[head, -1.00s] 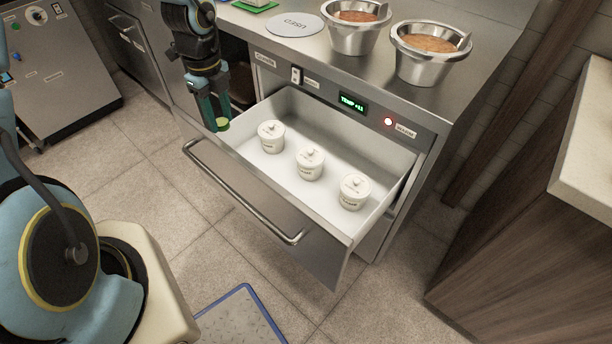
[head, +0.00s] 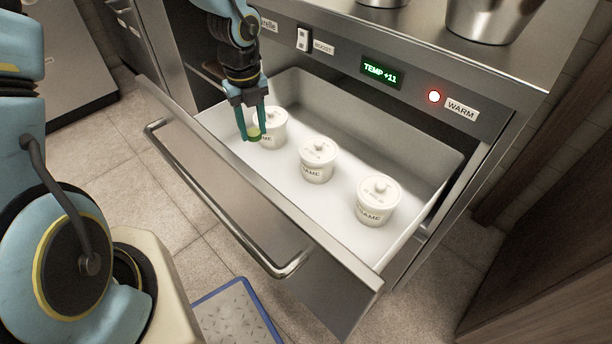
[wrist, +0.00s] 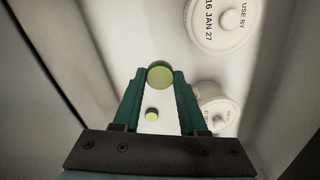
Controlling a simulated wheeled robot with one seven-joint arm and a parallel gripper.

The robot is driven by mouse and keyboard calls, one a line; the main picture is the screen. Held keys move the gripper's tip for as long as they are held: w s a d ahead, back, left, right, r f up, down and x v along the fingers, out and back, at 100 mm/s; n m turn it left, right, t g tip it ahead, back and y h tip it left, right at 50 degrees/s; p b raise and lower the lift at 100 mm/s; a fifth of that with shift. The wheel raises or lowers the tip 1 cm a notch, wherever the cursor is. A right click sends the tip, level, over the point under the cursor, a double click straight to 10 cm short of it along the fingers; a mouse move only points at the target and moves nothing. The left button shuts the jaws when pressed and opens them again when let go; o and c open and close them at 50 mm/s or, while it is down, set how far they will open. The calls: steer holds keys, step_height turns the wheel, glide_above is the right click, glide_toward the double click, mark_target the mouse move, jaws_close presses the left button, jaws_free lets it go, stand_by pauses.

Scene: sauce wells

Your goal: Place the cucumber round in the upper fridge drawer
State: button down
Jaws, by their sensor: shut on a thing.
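The cucumber round (head: 254,133) is a small green disc between the tips of my gripper (head: 252,138). My gripper is shut on it; the wrist view shows the round (wrist: 160,76) between the two green fingers. A second, smaller-looking green disc (wrist: 152,114) shows between the fingers against the white drawer floor. The upper fridge drawer (head: 215,125) is pulled open, with a white inside. My gripper is at its left end, beside the leftmost white pot (head: 274,128). The gap between the round and the drawer floor is hard to judge.
Two more lidded white pots, the middle one (head: 318,162) and the right one (head: 377,202), stand in the drawer. A display (head: 381,72) reads TEMP +11, and a red light (head: 434,97) glows by a WARM label. Bare drawer floor shows around the pots.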

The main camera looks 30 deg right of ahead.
mark_target(260, 167)
step_height(260, 167, down, 10)
steer(key=shift+r+b, duration=0.1)
steer(key=shift+b, duration=0.8)
steer(key=shift+c, duration=2.2)
jaws_free()
step_height(260, 167, up, 12)
steer(key=p, duration=0.2)
steer(key=shift+p, duration=0.3)
